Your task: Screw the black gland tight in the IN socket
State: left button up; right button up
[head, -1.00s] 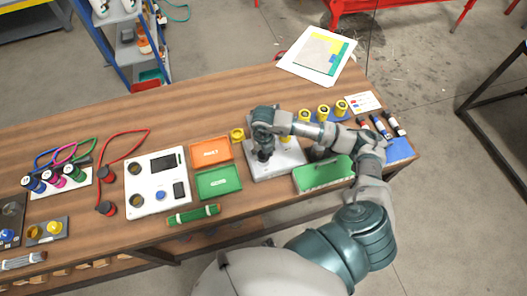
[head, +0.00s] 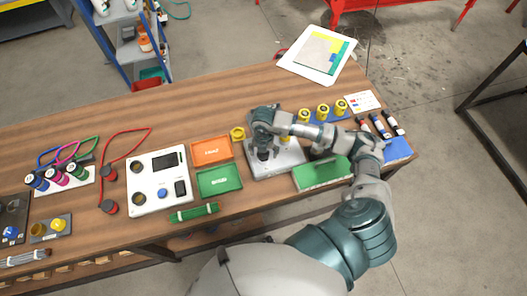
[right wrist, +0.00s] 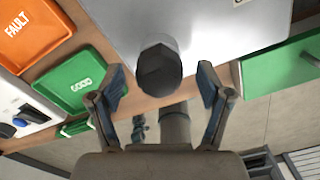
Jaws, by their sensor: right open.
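The black gland (right wrist: 160,72) shows in the right wrist view as a dark hexagonal head on the pale grey plate. It stands between the fingers of my right gripper (right wrist: 161,80), which are spread wide with a clear gap on each side. In the head view, my right gripper (head: 263,138) is over the left part of the grey plate (head: 290,160), and the gland is a dark shape mostly hidden under it. The IN socket is covered by the gland or gripper; no IN label is readable. My left gripper is not in view.
Left of the plate are an orange FAULT tray (head: 211,150) and a green GOOD tray (head: 219,181). A green box (head: 322,173) is to the right. Yellow-topped parts (head: 322,111) stand behind. A white panel (head: 157,183) lies farther left. My right arm crosses the plate's right side.

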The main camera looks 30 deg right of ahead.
jog(key=shift+r, duration=0.25)
notch_tip(320, 180, up, 11)
jog(key=shift+r, duration=0.15)
